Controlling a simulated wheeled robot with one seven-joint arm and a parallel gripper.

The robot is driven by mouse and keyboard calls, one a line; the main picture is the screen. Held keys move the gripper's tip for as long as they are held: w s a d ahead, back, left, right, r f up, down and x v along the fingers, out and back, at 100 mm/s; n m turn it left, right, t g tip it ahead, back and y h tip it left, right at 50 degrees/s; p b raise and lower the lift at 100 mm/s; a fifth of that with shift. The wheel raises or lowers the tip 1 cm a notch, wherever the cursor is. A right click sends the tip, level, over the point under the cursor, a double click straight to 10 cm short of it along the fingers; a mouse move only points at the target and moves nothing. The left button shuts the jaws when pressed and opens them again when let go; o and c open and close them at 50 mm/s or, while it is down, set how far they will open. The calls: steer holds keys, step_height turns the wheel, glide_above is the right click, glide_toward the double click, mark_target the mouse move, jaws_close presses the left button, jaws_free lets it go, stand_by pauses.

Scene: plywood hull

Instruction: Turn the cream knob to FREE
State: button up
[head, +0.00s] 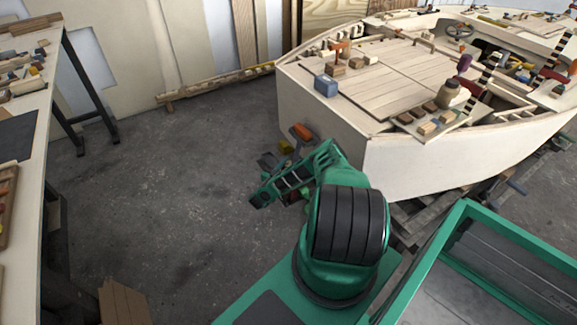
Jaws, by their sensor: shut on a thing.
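The cream knob and any FREE mark cannot be made out; my green arm covers part of the area at the near left corner of the hull (335,118). My arm reaches out low beside that corner. A dark part at its end, apparently my gripper (269,160), shows small past the green links. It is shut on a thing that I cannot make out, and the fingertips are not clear. Just beyond are a small yellow piece (286,146) and an orange piece (303,131), close to the hull's side.
The plywood hull fills the upper right, with blocks and tools on its deck. A workbench (35,130) with wood pieces stands along the left. My green tray is at lower right. Grey floor (170,190) is open between bench and arm.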

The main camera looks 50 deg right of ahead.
steer(key=shift+t, duration=0.3)
steer(key=n+t+y, duration=0.1)
steer(key=n+t, duration=0.1)
steer(key=t, duration=0.1)
steer(key=n+t+y, duration=0.2)
steer(key=t, duration=0.1)
steer(key=shift+a+n, duration=0.1)
steer(key=shift+n, duration=0.3)
steer(key=shift+s+n+t+y, duration=0.15)
steer(key=shift+n+t+y, duration=2.35)
steer(key=shift+y, duration=0.7)
steer(key=shift+f, duration=0.1)
steer(key=o, duration=1)
steer(key=shift+o, duration=0.2)
